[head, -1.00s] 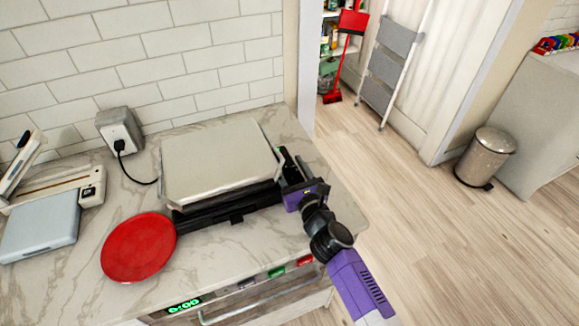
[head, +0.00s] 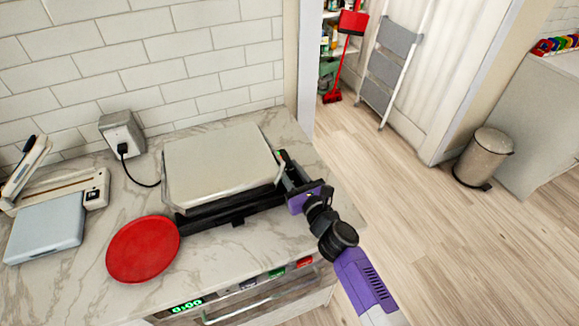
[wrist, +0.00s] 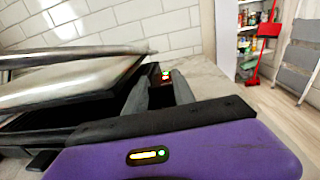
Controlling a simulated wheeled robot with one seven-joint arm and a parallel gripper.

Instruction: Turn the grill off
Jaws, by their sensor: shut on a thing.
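The grill (head: 218,162) stands on the marble counter with its pale metal lid lowered over a black base. It also fills the left of the wrist view (wrist: 70,85). My gripper (head: 284,160) reaches along the grill's right side, its fingertips at the far right corner. In the wrist view the two grey fingers (wrist: 160,84) stand on either side of the grill's small control area (wrist: 165,71), which shows a green and a red light. The gripper is shut on part of the grill there. The fingers hide the exact part held.
A red plate (head: 143,249) lies at the grill's front left. A wall socket (head: 122,133) holds the plugged-in cord. The counter (head: 225,255) ends just right of the grill; open floor (head: 440,235) lies beyond.

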